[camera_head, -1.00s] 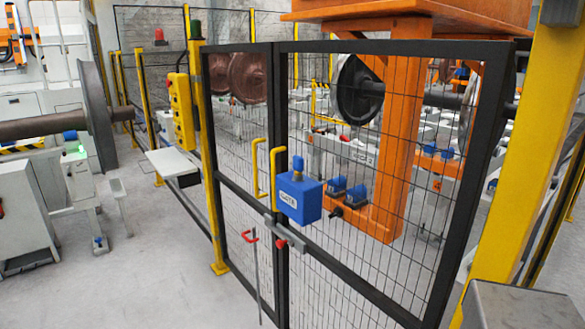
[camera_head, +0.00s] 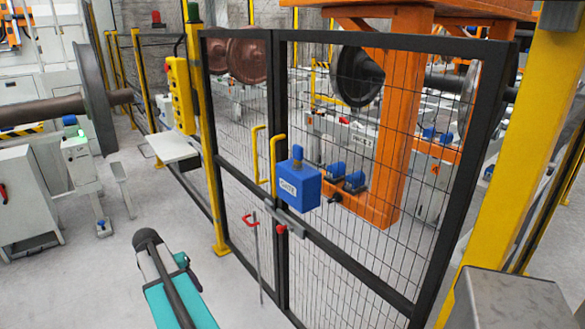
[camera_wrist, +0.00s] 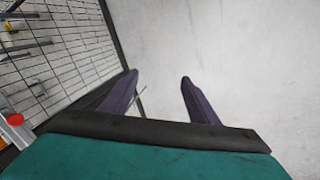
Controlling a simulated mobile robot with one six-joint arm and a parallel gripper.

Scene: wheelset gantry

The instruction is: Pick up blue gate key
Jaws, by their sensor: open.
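The blue gate key (camera_head: 297,154) stands upright on top of the blue box marked GATE (camera_head: 300,186). The box is mounted on the black-framed mesh gate, beside the yellow handles. My gripper (camera_wrist: 160,84) is open in the wrist view, with two dark fingers apart and only pale floor and a bit of gate frame between them. The key does not show clearly in the wrist view. In the head view my teal and black arm is at the lower left, in front of and below the gate, well apart from the key.
The mesh gate (camera_head: 270,135) stands across the middle. A yellow post (camera_head: 520,160) and a grey metal box (camera_head: 515,300) are at the right. A grey latch bar with red parts (camera_head: 283,226) crosses the gate below the blue box. Bare floor (camera_head: 70,285) lies at the lower left.

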